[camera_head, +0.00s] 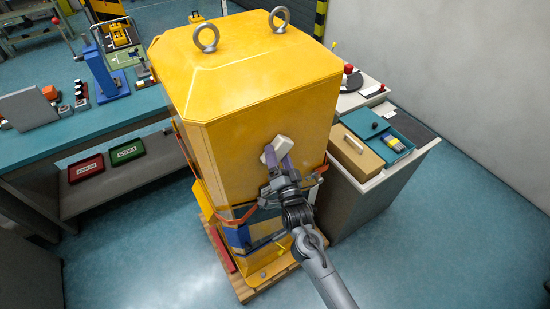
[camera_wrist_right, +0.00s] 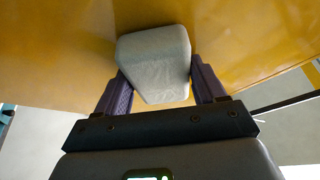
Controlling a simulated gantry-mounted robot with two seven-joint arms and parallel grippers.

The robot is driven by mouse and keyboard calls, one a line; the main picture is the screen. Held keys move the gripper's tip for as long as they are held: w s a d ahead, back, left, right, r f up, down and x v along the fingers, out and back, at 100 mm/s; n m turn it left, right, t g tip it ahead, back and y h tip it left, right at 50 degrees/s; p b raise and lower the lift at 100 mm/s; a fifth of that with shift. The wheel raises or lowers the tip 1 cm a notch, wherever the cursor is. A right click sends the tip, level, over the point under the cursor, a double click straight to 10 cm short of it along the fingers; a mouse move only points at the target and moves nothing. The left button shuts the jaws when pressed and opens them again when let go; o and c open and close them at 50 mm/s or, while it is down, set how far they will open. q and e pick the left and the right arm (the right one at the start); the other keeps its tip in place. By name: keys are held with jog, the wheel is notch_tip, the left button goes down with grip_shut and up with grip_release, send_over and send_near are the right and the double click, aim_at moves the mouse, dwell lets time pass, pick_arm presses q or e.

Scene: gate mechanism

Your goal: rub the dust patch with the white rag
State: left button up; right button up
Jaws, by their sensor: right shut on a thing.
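The white rag (camera_head: 283,144) is a small pale block with rounded edges. It also shows in the right wrist view (camera_wrist_right: 155,62). My right gripper (camera_head: 277,158) is shut on it, with a purple finger on each side. The rag is at the front face of the yellow cabinet (camera_head: 235,120), touching it or very close; I cannot tell which. I cannot make out a dust patch on the yellow face; it may be hidden behind the rag. My left gripper is not in view.
The cabinet stands on a wooden pallet (camera_head: 245,291), with two lifting rings on top. A side bench on the right holds a tan box (camera_head: 355,151) and a teal tray (camera_head: 400,134). A teal workbench (camera_head: 90,128) is at the left. The floor at front right is clear.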

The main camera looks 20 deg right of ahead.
aim_at(263, 152)
jog(key=shift+a, duration=0.2)
jog(key=shift+s+a, duration=0.15)
jog(key=shift+a, duration=0.7)
jog(key=shift+s+a, duration=0.1)
jog(key=shift+a, duration=0.95)
jog(key=shift+s, duration=0.1)
